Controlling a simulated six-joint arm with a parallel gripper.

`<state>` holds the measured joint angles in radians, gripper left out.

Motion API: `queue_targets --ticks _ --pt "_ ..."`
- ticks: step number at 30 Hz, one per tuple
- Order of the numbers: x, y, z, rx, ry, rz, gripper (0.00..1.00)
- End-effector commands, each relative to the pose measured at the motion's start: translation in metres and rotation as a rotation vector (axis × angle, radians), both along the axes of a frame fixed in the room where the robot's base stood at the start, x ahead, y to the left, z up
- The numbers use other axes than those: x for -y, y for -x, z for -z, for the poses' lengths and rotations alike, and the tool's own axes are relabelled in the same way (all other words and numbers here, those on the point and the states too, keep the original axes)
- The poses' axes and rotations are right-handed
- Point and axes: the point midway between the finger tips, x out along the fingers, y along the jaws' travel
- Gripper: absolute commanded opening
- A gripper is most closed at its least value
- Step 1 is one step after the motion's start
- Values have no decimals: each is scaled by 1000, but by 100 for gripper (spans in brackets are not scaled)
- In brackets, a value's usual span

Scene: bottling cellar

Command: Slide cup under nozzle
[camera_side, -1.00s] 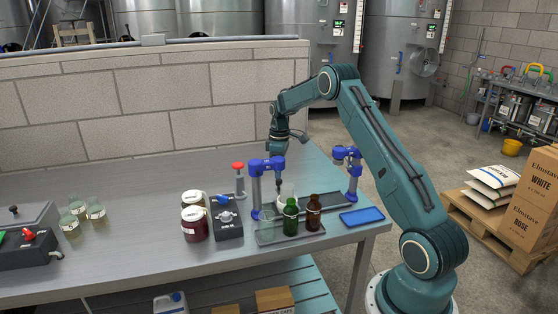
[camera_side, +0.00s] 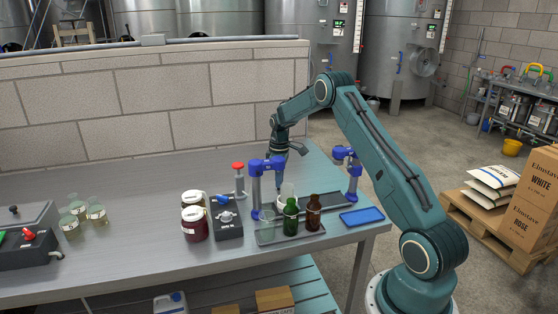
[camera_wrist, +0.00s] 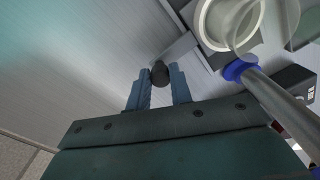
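A white cup (camera_side: 287,189) stands among the blue-headed posts, partly hidden behind the green bottle. In the wrist view its open round rim (camera_wrist: 229,20) is at the top right. A blue nozzle head (camera_side: 267,164) on a post is close to it; a blue fitting on a post (camera_wrist: 242,68) shows beside the cup in the wrist view. My gripper (camera_wrist: 160,73) is low, just left of the cup. A dark round knob (camera_wrist: 160,75) lies between its fingertips, with a grey bar beyond it towards the cup. Whether the fingers press on the knob is unclear.
A green bottle (camera_side: 290,215) and a brown bottle (camera_side: 314,213) stand on the tray (camera_side: 283,238) in front. A second blue-headed post (camera_side: 352,172) and blue tray (camera_side: 362,216) are right.

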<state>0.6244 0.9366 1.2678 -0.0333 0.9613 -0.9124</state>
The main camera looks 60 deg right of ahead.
Motion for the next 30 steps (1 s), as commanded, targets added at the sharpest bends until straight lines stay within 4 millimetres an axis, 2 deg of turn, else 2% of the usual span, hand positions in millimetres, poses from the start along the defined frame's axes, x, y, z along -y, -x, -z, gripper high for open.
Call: queue_targets --ticks 5,13,21,22,24,25,30 --pt "-2 -2 0 -1 -1 -1 0" --pt "-23 -23 -1 -1 0 -2 0" --pt "-26 -26 -1 1 0 -6 0" --pt "-26 -26 -1 1 0 -6 25" --pt "-26 -26 -1 1 0 -6 39" --pt "-26 -26 -1 1 0 -6 43" --pt "-25 -25 -1 0 0 -3 43"
